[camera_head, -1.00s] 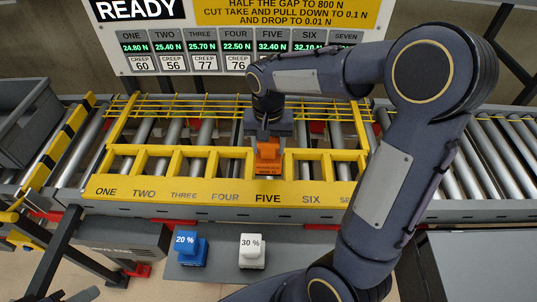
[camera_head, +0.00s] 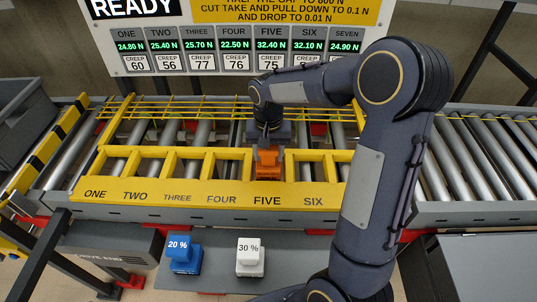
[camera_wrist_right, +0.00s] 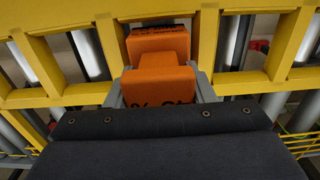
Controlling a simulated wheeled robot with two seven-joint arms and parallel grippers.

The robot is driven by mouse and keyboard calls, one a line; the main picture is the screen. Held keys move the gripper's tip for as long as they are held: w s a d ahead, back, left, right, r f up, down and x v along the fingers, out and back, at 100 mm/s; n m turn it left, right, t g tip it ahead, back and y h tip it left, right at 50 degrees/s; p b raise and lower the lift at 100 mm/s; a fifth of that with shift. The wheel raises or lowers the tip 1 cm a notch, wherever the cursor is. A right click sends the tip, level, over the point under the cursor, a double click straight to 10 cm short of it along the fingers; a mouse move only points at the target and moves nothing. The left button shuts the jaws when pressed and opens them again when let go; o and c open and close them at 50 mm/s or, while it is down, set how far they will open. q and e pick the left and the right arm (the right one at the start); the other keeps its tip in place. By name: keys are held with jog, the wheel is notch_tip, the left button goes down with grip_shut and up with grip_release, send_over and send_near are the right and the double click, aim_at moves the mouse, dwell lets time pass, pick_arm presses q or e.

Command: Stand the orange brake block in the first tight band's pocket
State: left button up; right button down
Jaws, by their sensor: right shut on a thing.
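The orange brake block (camera_head: 267,164) is at the pocket above the label FIVE on the yellow frame (camera_head: 205,194). It sits between two yellow dividers, and its foot is near the front rail. My right gripper (camera_head: 268,147) is shut on the block from above. In the right wrist view, the two grey fingers flank the orange block (camera_wrist_right: 165,42), with yellow bars on both sides. I cannot tell whether the block rests on the pocket floor. The display panel (camera_head: 240,50) reads 32.40 N for FIVE and lower values for ONE to FOUR. My left gripper is out of view.
A blue 20 % block (camera_head: 184,258) and a white 30 % block (camera_head: 250,258) stand on the grey shelf (camera_head: 215,276) in front. Thin yellow rods (camera_head: 190,108) run behind the pockets. My right arm hides the frame's right end. A grey bin (camera_head: 28,115) is at left.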

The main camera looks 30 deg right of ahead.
jog(key=c, duration=1.1)
grip_release()
jog(key=shift+f, duration=0.2)
jog(key=o, duration=0.5)
jog(key=shift+r, duration=0.1)
jog(key=shift+c, duration=0.2)
notch_tip(320, 180, up, 12)
jog(key=shift+f, duration=0.2)
jog(key=shift+s+r, duration=0.1)
jog(key=shift+r, duration=0.2)
jog(key=s+a+f+n+t+y, duration=0.2)
jog(key=s+a, duration=0.1)
jog(key=s, duration=0.8)
jog(key=s+a+f+n+t+y, duration=0.1)
jog(key=s+a+n+t, duration=0.1)
jog(key=s, duration=0.9)
jog(key=shift+a+f+n+t+y, duration=0.4)
jog(key=shift+a+t, duration=0.4)
jog(key=shift+a, duration=0.4)
